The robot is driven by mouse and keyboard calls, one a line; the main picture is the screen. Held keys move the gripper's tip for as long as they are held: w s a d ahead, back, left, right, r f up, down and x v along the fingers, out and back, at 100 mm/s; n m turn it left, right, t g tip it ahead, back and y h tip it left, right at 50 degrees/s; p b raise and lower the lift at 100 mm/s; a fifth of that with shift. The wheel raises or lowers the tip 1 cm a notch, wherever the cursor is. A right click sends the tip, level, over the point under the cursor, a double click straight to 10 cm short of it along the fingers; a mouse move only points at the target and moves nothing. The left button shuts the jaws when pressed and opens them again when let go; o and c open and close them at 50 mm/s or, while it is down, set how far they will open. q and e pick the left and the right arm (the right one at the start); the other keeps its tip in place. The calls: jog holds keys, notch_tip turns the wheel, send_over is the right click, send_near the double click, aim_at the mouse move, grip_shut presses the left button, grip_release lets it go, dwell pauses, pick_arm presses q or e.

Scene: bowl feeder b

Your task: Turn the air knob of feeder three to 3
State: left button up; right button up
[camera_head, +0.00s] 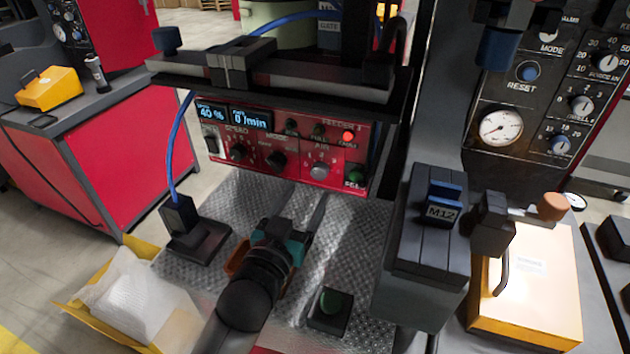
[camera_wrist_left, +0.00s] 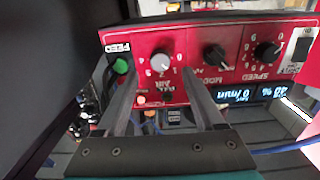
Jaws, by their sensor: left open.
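In the wrist view, the panel is upside down and the air knob (camera_wrist_left: 160,61) lies between the finger lines. I cannot tell which number the knob points to. My left gripper (camera_head: 298,204) is open, reaching toward the panel from below. In the wrist view, its fingertips (camera_wrist_left: 160,76) are spread either side of the knob, with no visible contact.
Black speed (camera_head: 238,151) and mode (camera_head: 276,160) knobs sit left of the air knob. A green button (camera_head: 356,176) is to its right. A blue-hosed stand (camera_head: 195,230) and green-button box (camera_head: 330,310) flank my arm on the metal plate. A grey M12 block (camera_head: 428,240) stands right.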

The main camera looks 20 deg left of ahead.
aim_at(318, 176)
pick_arm(q)
jog(key=shift+w+d+b, duration=0.2)
jog(key=shift+w+b, duration=0.15)
jog(key=shift+w, duration=2.45)
grip_shut()
